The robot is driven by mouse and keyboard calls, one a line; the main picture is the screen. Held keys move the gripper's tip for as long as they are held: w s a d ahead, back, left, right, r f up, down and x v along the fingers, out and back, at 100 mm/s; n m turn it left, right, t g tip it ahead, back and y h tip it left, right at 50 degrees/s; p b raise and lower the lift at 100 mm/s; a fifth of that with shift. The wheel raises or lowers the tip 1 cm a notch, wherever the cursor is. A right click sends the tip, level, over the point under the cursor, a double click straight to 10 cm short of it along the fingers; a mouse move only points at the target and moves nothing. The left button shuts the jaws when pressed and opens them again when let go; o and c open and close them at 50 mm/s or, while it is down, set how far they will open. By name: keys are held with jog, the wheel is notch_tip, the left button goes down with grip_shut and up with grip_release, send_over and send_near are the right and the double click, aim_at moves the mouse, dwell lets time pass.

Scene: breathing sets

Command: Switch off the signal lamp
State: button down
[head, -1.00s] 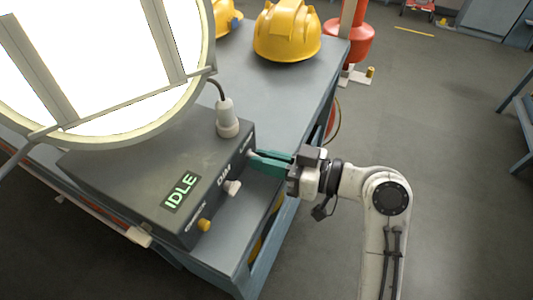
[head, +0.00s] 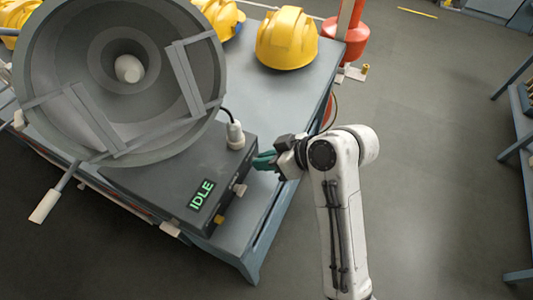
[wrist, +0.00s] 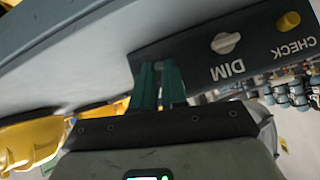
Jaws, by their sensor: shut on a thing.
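The signal lamp (head: 55,85) is a large round grey housing with crossbars at the upper left of the head view; its bulb (head: 128,68) is dark. Below it is a dark control box (head: 170,183) with a green "IDLE" display (head: 201,195). My gripper (head: 260,160) is at the far end of the box's control face. In the wrist view its green fingers (wrist: 158,85) are shut on a control on that face; the fingers hide it. Beside it are the pale DIM knob (wrist: 226,43) and the yellow CHECK knob (wrist: 288,21).
The box and lamp are on a grey-blue bench (head: 270,95). A white plug (head: 235,135) with a cable stands on the box. Yellow hard hats (head: 287,38) lie at the back, beside a red post base (head: 350,40). A rack (head: 520,130) is at the far right. Floor between is clear.

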jog(key=shift+r, duration=0.1)
dwell(0.3)
jog(key=c, duration=1.2)
grip_release()
jog(key=shift+o, duration=0.2)
jog(key=b+v, duration=0.1)
jog(key=v, duration=0.9)
jog(key=shift+d+r, duration=0.2)
jog(key=shift+d, duration=0.05)
jog(key=s+d+f+m+h, duration=0.7)
jog(key=s+d+f+m, duration=0.3)
jog(key=s+d+f, duration=0.65)
jog(key=s+d+f+m+g+h, duration=0.1)
jog(key=s+d+f+m+h, duration=0.1)
jog(key=s+d, duration=0.4)
notch_tip(320, 180, down, 3)
jog(key=shift+s+d+r+m+g+h+b, duration=0.25)
jog(key=shift+s+m, duration=0.25)
jog(key=shift+s, duration=0.5)
